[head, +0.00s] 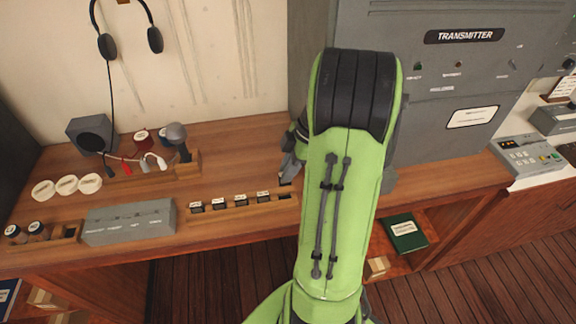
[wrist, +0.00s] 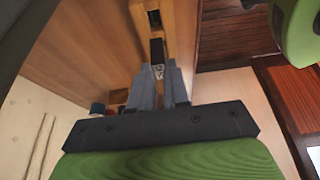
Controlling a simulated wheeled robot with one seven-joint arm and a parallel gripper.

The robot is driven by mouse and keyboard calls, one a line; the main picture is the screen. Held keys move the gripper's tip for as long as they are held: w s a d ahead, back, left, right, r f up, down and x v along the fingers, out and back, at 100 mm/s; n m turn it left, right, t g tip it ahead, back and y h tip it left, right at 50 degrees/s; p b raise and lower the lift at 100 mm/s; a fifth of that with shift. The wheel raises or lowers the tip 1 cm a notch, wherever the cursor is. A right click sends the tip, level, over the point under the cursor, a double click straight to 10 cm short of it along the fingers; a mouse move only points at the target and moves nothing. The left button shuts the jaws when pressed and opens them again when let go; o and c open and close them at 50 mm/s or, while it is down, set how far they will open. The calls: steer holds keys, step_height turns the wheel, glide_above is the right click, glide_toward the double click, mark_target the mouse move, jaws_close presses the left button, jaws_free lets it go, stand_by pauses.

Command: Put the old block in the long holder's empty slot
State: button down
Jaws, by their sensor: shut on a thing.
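The long holder (head: 240,212) is a wooden rail on the desk, with several small dark, white-labelled blocks standing in it. My gripper (head: 286,176) is just above and behind that end, partly hidden by my green arm. In the wrist view my gripper (wrist: 161,78) is shut on a small dark block with a pale marked face, the old block (wrist: 158,70). The holder's wood (wrist: 139,12) runs just beyond the fingertips. I cannot tell whether the block touches the holder.
A grey box (head: 130,223) with labels stands left of the holder. A wooden rack with cables and a microphone (head: 177,136) stands behind it. A speaker (head: 90,134) and round white discs (head: 67,184) are at left. The tall grey transmitter (head: 450,100) is at right.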

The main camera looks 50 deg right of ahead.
mark_target(288, 184)
steer(key=shift+w+f+b, duration=0.2)
steer(key=shift+f+b, duration=0.4)
steer(key=shift+f, duration=0.4)
steer(key=shift+f+b, duration=0.45)
steer(key=shift+f, duration=0.2)
steer(key=shift+s+f+b, duration=0.1)
steer(key=shift+f+b, duration=1.75)
steer(key=shift+b, duration=0.6)
stand_by(3.2)
steer(key=c, duration=1)
jaws_free()
steer(key=shift+c, duration=0.2)
